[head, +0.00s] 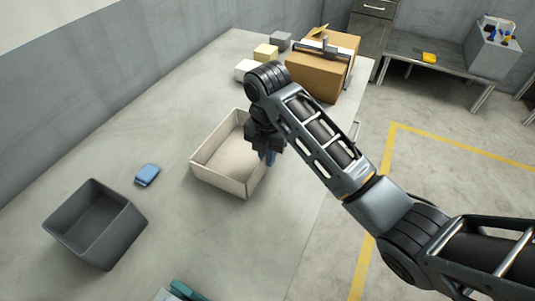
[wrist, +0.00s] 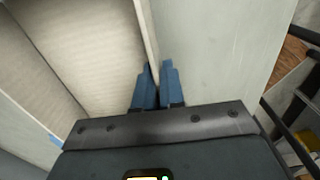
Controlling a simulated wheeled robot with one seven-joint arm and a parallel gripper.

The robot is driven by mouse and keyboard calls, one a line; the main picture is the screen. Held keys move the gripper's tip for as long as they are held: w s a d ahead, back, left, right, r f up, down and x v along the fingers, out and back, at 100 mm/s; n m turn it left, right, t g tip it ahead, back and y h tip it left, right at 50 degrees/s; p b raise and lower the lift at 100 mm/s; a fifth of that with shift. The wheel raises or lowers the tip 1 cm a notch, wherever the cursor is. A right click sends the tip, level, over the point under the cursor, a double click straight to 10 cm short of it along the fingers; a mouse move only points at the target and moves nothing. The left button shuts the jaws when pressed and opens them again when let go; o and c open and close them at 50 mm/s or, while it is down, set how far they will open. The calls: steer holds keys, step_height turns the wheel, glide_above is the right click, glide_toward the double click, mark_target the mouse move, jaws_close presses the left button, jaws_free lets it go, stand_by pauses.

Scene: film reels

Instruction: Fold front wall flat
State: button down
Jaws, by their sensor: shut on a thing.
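A cream open-topped box (head: 216,181) sits on the table with its walls standing up. Its inside and floor show in the wrist view (wrist: 85,50). My gripper (head: 268,158) is at the box's right-hand wall, with blue fingers pointing down. In the wrist view the fingers (wrist: 158,82) are shut on this wall (wrist: 148,30), one on the inner side and one on the outer side. The wall looks upright. My gripper and arm hide part of this wall and the far right corner in the head view. I cannot tell which wall counts as the front.
A dark grey bin (head: 95,228) and a blue object (head: 147,175) lie left on the table (head: 190,245). A cardboard box (head: 318,75) and small blocks (head: 265,52) stand at the back. The table's right edge is close to the box.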

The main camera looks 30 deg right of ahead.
mark_target(283, 175)
steer(key=shift+s+d, duration=0.1)
steer(key=t+y+b, duration=0.1)
steer(key=s+t+y+b, duration=0.1)
steer(key=t, duration=0.1)
steer(key=shift+s+d+f, duration=0.1)
steer(key=shift+d+f, duration=0.3)
steer(key=t+y+b, duration=0.1)
steer(key=b, duration=0.1)
steer(key=s+f+t+y+b, duration=0.1)
steer(key=b, duration=0.2)
steer(key=shift+d+t, duration=0.35)
steer(key=shift+t, duration=0.05)
steer(key=t+b, duration=0.1)
steer(key=b, duration=0.1)
steer(key=t+y+b, duration=0.1)
steer(key=b, duration=0.2)
steer(key=f+t+y+b, duration=0.1)
steer(key=b, duration=0.2)
steer(key=shift+s+d, duration=0.35)
steer(key=shift+s, duration=0.05)
steer(key=t+y+b, duration=0.1)
steer(key=b, duration=0.2)
steer(key=shift+s+d, duration=0.1)
steer(key=shift+s, duration=0.05)
steer(key=shift+r+b, duration=0.2)
steer(key=shift+b, duration=0.2)
steer(key=c, duration=1.4)
jaws_free()
steer(key=shift+o, duration=0.4)
